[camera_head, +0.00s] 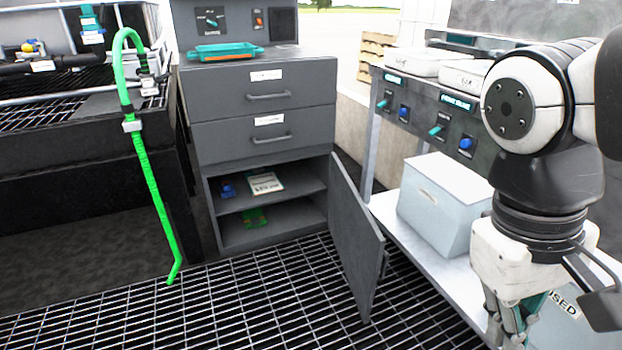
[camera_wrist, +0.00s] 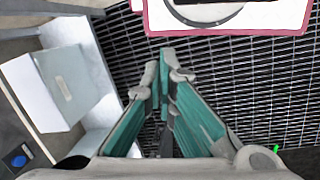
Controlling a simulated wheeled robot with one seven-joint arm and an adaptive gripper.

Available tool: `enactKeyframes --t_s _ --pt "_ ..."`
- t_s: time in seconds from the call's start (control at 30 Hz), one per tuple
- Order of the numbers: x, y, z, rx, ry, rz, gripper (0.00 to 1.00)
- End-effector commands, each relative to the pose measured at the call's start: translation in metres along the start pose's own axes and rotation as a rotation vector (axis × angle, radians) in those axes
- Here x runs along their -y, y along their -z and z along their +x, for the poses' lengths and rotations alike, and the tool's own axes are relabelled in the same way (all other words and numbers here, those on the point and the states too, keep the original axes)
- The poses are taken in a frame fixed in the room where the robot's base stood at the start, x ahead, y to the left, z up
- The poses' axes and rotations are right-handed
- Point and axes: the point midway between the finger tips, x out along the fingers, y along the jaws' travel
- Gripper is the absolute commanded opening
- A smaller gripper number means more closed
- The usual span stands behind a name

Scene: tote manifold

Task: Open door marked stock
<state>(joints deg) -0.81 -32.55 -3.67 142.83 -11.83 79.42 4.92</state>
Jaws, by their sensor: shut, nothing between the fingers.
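The grey cabinet (camera_head: 265,130) stands in the middle of the head view with two closed drawers above a lower compartment. Its lower door (camera_head: 352,245) is hinged on the right and stands wide open, swung out toward me over the grating. No stock marking is readable on the side of the door I see. My gripper (camera_head: 512,325) is at the lower right, well right of the door and apart from it. In the wrist view my gripper (camera_wrist: 163,68) has its teal fingers together, empty, above the floor grating.
Inside the compartment a blue item (camera_head: 228,190), a white box (camera_head: 265,183) and a green item (camera_head: 254,218) lie on shelves. A bench (camera_head: 380,200) with a pale box (camera_head: 445,205) stands right. A green hose (camera_head: 150,180) hangs left. Grating before the cabinet is clear.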

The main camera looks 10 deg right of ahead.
Motion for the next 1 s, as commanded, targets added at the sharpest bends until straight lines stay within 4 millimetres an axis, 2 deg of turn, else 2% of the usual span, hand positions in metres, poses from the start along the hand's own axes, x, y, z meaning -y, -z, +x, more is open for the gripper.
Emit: enactKeyframes --t_s 0.47,0.5,0.87,1.0 --pt "0.042 -0.016 -0.007 -0.163 0.14 -0.046 0.0" --pt "0.045 -0.01 -0.014 -0.18 0.141 -0.073 0.0" --pt "0.035 0.028 -0.034 -0.17 0.075 -0.181 0.0" --pt "0.031 0.049 -0.043 -0.162 0.041 -0.236 0.0"
